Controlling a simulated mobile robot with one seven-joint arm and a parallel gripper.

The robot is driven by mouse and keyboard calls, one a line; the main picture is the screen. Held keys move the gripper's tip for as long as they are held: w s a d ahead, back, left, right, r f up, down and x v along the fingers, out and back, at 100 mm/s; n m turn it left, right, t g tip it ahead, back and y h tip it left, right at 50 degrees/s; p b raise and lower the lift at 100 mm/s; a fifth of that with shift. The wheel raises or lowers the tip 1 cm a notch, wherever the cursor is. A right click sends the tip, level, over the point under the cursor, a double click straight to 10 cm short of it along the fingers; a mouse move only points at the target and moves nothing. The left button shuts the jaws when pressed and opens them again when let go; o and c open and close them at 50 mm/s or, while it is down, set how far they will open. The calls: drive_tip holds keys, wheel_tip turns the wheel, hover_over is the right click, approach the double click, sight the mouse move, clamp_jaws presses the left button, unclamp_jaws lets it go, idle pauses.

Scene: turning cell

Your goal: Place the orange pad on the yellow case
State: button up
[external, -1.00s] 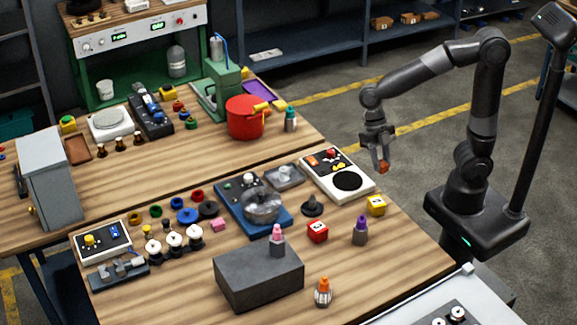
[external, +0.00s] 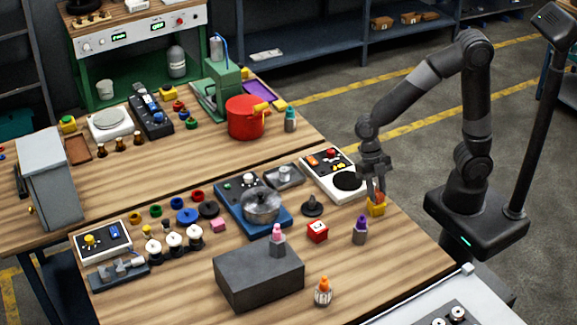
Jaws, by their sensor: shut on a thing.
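The yellow case (external: 376,209) is a small block near the right edge of the front table. My gripper (external: 377,191) points down directly above it. It is shut on the orange pad (external: 379,197), which shows as a small orange piece between the fingertips. The pad is at the top of the yellow case. I cannot tell whether it touches the case or hangs just above it. The fingers hide part of the pad.
A white panel with a black disc (external: 348,181) stands just left of my gripper. A purple-capped bottle (external: 360,231), a red block (external: 317,232) and a black knob-like piece (external: 312,206) stand nearby. A dark grey block (external: 258,277) stands at the front.

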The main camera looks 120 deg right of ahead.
drive_tip(key=shift+f, duration=0.15)
drive_tip(key=o, duration=0.9)
drive_tip(key=shift+o, duration=0.2)
drive_tip(key=v, duration=1.1)
drive_tip(key=s+a+r+m+t+h, duration=0.4)
drive_tip(key=s+a+m, duration=0.7)
drive_tip(key=m, duration=0.7)
drive_tip(key=shift+a+r+t, duration=0.6)
drive_tip(key=shift+r+t, duration=0.2)
drive_tip(key=shift+r, duration=0.05)
